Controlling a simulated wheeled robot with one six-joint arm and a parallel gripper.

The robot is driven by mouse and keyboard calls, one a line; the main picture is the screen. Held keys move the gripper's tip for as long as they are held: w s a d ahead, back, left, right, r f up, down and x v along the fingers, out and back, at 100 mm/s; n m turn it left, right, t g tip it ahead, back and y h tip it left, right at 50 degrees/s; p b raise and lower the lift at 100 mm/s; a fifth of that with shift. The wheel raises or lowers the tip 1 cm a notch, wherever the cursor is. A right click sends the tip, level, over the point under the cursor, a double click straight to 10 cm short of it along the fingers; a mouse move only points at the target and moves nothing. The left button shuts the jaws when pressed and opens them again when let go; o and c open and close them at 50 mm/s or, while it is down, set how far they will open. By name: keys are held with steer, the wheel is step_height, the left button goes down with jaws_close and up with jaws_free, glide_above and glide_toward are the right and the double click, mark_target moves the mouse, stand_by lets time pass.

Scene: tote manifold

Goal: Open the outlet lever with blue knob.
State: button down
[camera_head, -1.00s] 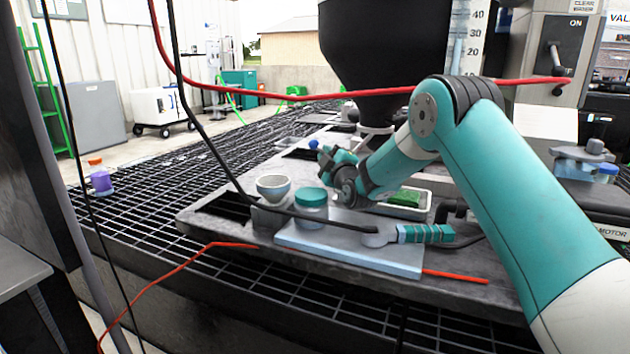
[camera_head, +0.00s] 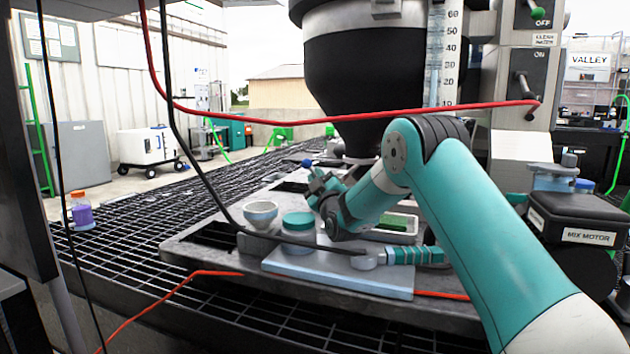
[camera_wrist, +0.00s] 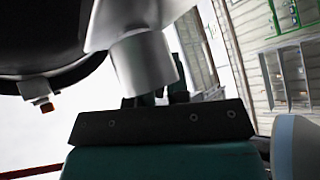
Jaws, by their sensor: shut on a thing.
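The blue knob (camera_head: 307,163) sits at the tip of the outlet lever, below the black cone-bottomed tank (camera_head: 362,85) in the head view. My gripper (camera_head: 318,184) is at the lever, just below the knob, and is shut on it. The fingers hide most of the lever, so its exact angle cannot be told. In the wrist view my fingers (camera_wrist: 155,98) are partly hidden behind the dark gripper edge, close under the grey outlet pipe (camera_wrist: 145,60) of the tank.
A bowl (camera_head: 261,213), a teal-lidded jar (camera_head: 298,222) and a teal-handled tool (camera_head: 410,257) stand or lie on the bench, near a green item in a tray (camera_head: 398,225). A red hose (camera_head: 340,118) and black cable hang across. A mix motor (camera_head: 585,218) is at right.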

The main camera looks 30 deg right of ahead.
steer(key=shift+f, duration=0.1)
steer(key=c, duration=1.1)
jaws_free()
steer(key=shift+r, duration=0.2)
step_height(320, 180, up, 20)
steer(key=p, duration=0.5)
steer(key=shift+f, duration=0.15)
